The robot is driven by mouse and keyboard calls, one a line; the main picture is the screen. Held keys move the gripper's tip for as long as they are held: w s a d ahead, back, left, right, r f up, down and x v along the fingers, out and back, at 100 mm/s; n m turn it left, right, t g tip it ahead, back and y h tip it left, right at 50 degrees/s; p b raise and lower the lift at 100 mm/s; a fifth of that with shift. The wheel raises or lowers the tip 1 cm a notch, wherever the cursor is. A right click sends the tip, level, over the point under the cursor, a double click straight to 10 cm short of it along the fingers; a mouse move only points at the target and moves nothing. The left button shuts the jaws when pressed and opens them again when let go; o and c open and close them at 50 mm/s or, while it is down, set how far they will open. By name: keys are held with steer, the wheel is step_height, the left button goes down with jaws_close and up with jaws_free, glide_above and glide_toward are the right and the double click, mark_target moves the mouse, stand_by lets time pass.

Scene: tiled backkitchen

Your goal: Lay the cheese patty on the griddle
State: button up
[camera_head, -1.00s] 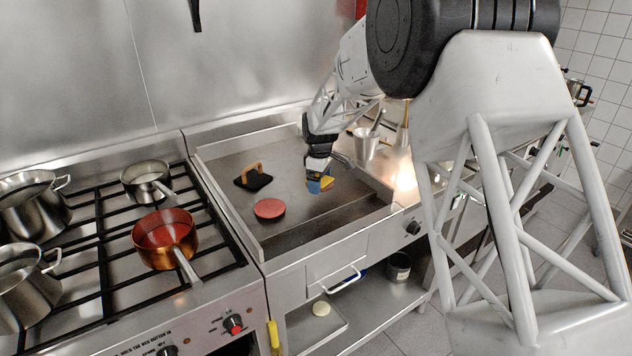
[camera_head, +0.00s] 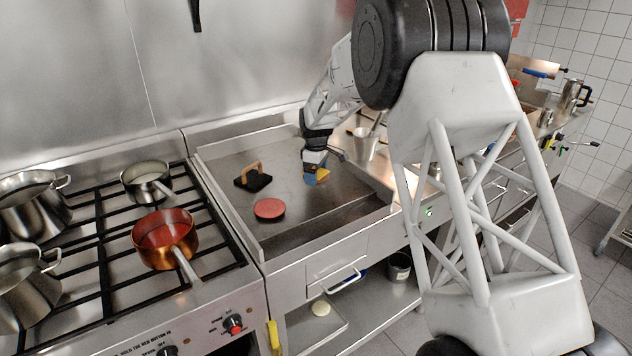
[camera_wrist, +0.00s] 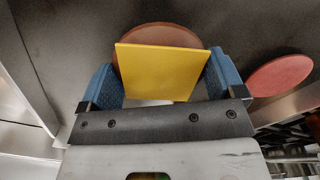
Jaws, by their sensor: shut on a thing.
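The cheese patty shows in the wrist view as a brown round patty (camera_wrist: 190,36) with a square yellow cheese slice (camera_wrist: 158,72) on it. My gripper (camera_wrist: 163,85) is shut on it, with a blue finger at each side. In the head view my gripper (camera_head: 316,176) is over the right part of the griddle (camera_head: 290,215), with the yellow of the cheese (camera_head: 323,174) showing beside the fingers. The patty's underside is hidden, so I cannot tell whether it touches the plate.
A red patty (camera_head: 269,208) and a black press with a wooden handle (camera_head: 253,180) are on the griddle to the left. A stove with a copper saucepan (camera_head: 165,240) stands further left. A metal pot (camera_head: 364,144) is on the counter at right. The griddle's front middle is clear.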

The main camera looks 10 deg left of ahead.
steer(key=shift+f, duration=1.65)
steer(key=shift+f, duration=0.15)
steer(key=o, duration=0.7)
step_height(320, 180, up, 12)
steer(key=shift+r, duration=0.15)
